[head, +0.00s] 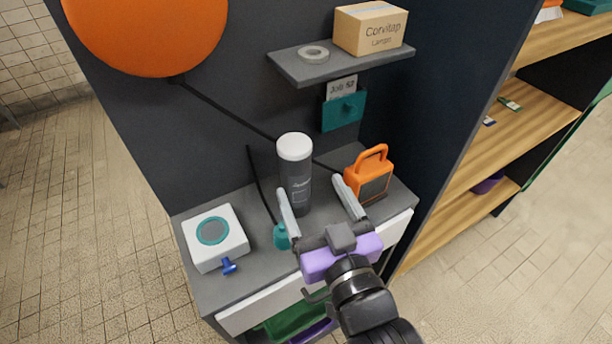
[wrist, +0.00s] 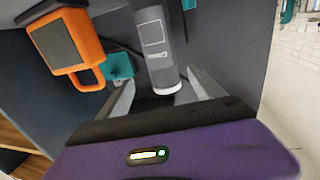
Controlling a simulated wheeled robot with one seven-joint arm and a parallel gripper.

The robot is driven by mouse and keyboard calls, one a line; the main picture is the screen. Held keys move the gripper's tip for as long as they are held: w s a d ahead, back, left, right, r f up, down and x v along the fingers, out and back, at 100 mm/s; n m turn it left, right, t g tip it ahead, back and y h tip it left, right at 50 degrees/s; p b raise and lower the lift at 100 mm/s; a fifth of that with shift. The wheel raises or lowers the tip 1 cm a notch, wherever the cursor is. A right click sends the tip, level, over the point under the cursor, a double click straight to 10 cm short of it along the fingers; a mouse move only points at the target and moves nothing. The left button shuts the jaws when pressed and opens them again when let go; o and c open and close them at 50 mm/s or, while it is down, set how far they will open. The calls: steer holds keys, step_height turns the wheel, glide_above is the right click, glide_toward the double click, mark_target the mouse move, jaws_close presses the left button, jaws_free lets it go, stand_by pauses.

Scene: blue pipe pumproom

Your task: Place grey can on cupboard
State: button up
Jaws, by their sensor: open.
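The grey can (head: 296,178), a tall cylinder with a white lid, stands upright on the grey cupboard top (head: 240,288), near the back panel. In the wrist view the grey can (wrist: 156,50) appears upside down, just beyond and between the fingertips. My gripper (head: 315,190) is open, with its two pale fingers pointing at the can from the front. In the wrist view my gripper (wrist: 157,90) has nothing between its fingers. The left finger overlaps the can's lower part in the head view; I cannot tell whether they touch.
An orange lantern (head: 369,175) stands right of the can. A shelf (head: 306,70) with a carton (head: 369,28) hangs above.

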mark_target(300, 174)
steer(key=p+x, duration=0.1)
steer(key=x, duration=0.5)
steer(key=shift+w+a, duration=0.25)
steer(key=shift+a, duration=0.1)
steer(key=shift+c, duration=0.3)
jaws_close()
